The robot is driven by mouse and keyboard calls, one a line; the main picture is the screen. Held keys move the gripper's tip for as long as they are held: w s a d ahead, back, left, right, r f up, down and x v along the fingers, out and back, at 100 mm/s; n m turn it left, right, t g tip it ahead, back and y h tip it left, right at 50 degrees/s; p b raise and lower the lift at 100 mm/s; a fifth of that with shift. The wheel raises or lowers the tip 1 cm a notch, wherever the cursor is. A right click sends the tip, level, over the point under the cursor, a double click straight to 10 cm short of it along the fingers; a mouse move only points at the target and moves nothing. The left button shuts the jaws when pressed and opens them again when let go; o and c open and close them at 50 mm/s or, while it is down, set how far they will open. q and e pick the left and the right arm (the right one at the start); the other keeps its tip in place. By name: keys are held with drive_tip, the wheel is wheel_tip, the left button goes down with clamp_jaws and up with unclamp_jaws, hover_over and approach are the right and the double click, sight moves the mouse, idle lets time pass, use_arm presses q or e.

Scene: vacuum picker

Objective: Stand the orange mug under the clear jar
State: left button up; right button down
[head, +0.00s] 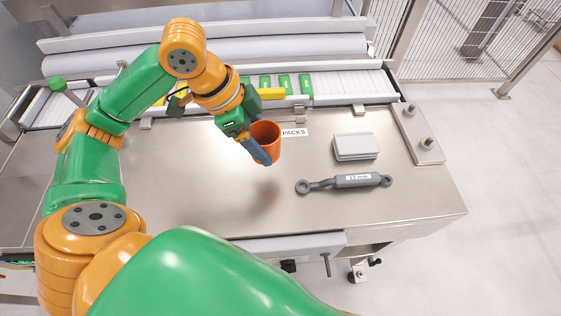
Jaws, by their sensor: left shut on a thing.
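The orange mug (267,133) is in the head view, near the middle of the steel table (190,185). My left gripper (261,151) is shut on the mug at its near left side, with its blue-grey fingers partly covering it. A soft shadow lies on the table below and apart from the mug, so it appears held above the surface. I cannot make out a clear jar in this view. My right gripper is not in view.
A grey box (356,147) and a grey tool with a ring end (345,183) lie right of the mug. A plate with two posts (420,135) is at the right edge. A roller conveyor (345,86) with green packs runs behind. The table's front left is clear.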

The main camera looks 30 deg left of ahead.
sight(278, 155)
use_arm(q)
drive_tip(key=d+f, duration=0.1)
drive_tip(key=f, duration=0.1)
drive_tip(key=w+d+f, duration=0.1)
drive_tip(key=d+f, duration=0.1)
drive_tip(key=shift+d+f, duration=0.2)
drive_tip(key=shift+f, duration=0.2)
drive_tip(key=f, duration=0.3)
drive_tip(key=shift+s+d+b, duration=0.1)
drive_tip(key=shift+s+b, duration=0.1)
drive_tip(key=shift+b, duration=0.15)
drive_tip(key=shift+w, duration=0.1)
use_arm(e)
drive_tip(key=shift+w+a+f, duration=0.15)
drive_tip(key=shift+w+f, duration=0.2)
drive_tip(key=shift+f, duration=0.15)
use_arm(q)
drive_tip(key=o, duration=1.3)
drive_tip(key=shift+f, duration=0.1)
